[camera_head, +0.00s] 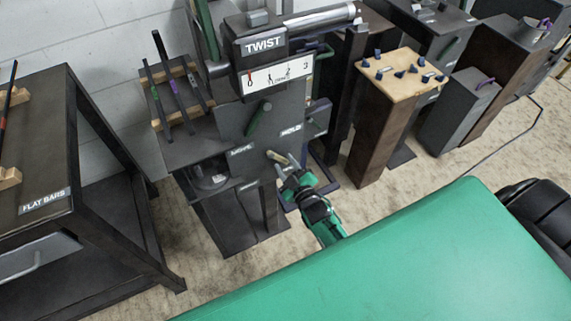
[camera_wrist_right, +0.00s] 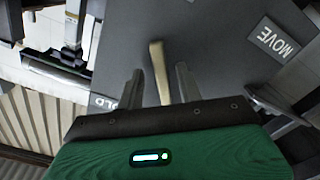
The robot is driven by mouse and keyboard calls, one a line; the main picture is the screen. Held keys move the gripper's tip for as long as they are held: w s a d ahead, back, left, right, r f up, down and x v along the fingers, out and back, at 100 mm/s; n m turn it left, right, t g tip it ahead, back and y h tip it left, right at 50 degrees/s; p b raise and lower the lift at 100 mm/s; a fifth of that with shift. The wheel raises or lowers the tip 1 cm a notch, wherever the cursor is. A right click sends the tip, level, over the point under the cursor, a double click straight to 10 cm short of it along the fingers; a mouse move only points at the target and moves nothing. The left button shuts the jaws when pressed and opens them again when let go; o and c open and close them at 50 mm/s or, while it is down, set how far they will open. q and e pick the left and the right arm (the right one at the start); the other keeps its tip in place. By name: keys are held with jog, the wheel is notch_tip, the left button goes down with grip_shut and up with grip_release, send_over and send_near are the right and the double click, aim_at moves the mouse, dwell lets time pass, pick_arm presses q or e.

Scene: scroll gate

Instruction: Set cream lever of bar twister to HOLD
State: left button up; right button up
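The bar twister (camera_head: 262,45) is a dark grey machine with a TWIST sign and a dial. Its cream lever (camera_head: 277,157) sticks out of the front panel, below and between the MOVE label (camera_head: 241,150) and the HOLD label (camera_head: 291,130). My right gripper (camera_head: 292,177) is at the lever. In the right wrist view the cream lever (camera_wrist_right: 160,72) stands nearly upright between the two open fingers (camera_wrist_right: 160,86), with a gap on each side. The MOVE label (camera_wrist_right: 275,38) is at right; the HOLD label (camera_wrist_right: 118,102) is partly hidden behind a finger. My left gripper is not in view.
A green lever (camera_head: 258,118) sits higher on the panel. A rack with several bars (camera_head: 175,85) is left of the machine. A flat-bars table (camera_head: 35,130) stands at far left, and a wood-topped stand (camera_head: 400,70) at right.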

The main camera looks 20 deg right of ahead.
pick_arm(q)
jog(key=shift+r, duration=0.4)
pick_arm(e)
jog(key=s, duration=1.3)
jog(key=shift+s+d, duration=0.15)
jog(key=shift+d, duration=0.1)
